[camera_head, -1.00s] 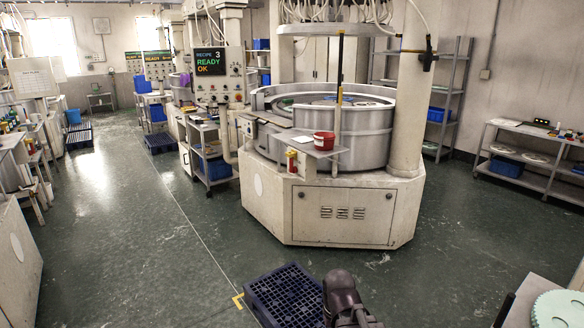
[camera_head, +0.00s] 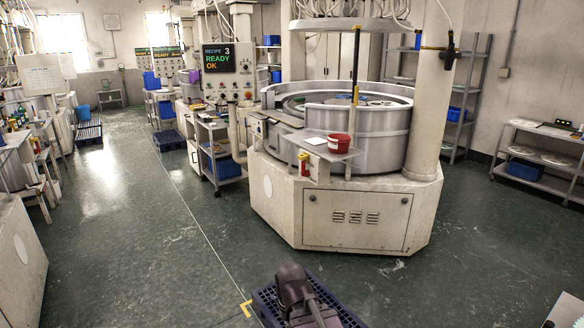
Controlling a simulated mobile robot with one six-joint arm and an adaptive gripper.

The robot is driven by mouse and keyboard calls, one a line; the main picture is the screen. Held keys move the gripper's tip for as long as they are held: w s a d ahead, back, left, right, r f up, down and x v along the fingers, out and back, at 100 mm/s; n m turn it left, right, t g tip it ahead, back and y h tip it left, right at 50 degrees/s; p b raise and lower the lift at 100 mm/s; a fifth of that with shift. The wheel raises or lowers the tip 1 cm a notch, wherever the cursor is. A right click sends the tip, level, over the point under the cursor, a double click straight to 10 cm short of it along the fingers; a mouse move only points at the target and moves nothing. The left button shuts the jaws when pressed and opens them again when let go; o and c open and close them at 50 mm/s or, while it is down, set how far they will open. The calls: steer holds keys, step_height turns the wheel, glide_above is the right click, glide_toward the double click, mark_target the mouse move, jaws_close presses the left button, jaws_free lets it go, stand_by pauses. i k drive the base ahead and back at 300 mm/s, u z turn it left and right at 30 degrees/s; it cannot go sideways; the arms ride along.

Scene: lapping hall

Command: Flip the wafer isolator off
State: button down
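A small red and yellow switch-like fitting (camera_head: 304,164) sits on the front of the large round lapping machine (camera_head: 352,215), below its grey side shelf. It may be the wafer isolator, but no label is readable and its handle position is too small to tell. A dark part of my arm (camera_head: 293,288) shows at the bottom centre, in front of the machine and well apart from it. My gripper's fingers cannot be seen.
A red bucket (camera_head: 338,143) stands on the side shelf. A control panel (camera_head: 218,73) reads "RECIPE 3 READY OK". A dark blue pallet (camera_head: 263,302) lies on the floor around my arm. Shelving (camera_head: 540,160) stands at right.

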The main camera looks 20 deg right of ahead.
mark_target(305, 173)
steer(key=i, duration=1.3)
steer(key=z, duration=0.6)
